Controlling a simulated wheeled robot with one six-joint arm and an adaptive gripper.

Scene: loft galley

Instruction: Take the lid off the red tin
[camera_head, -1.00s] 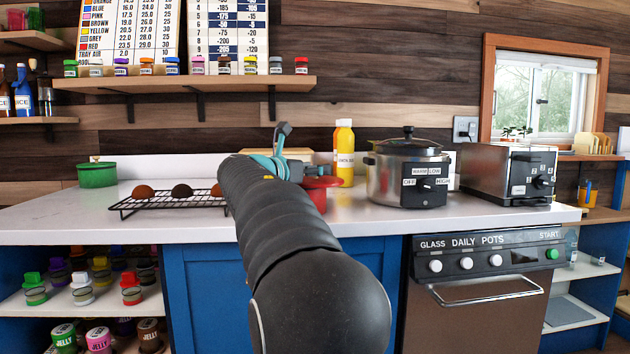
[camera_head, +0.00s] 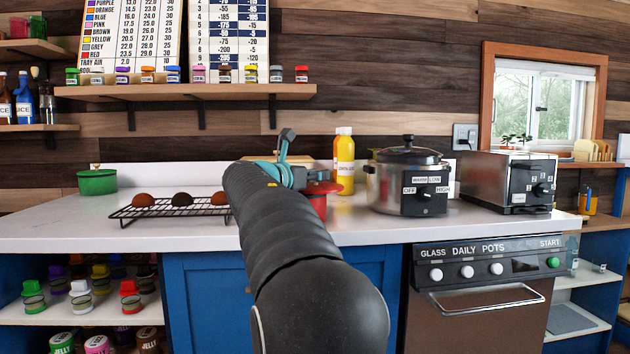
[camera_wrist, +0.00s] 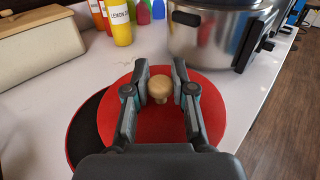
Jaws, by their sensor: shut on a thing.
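The red lid (camera_wrist: 150,128) with its pale wooden knob (camera_wrist: 160,91) fills the middle of the wrist view. My gripper (camera_wrist: 160,82) is shut on the knob, one finger on each side. The lid sits shifted to the right of the red tin (camera_wrist: 83,132), whose dark inside and thin red rim show at the lower left. In the head view the lid (camera_head: 324,187) is just above the tin (camera_head: 319,207), on the counter behind my arm. My gripper is mostly hidden there. The exact gap between lid and tin is hard to judge.
A steel cooker (camera_head: 385,185) stands close to the right, with a toaster oven (camera_head: 485,180) beyond it. Yellow bottles (camera_head: 345,165) stand behind the tin. A wire rack (camera_head: 165,211) with round brown things lies left. A cream bread box (camera_wrist: 40,55) is behind left.

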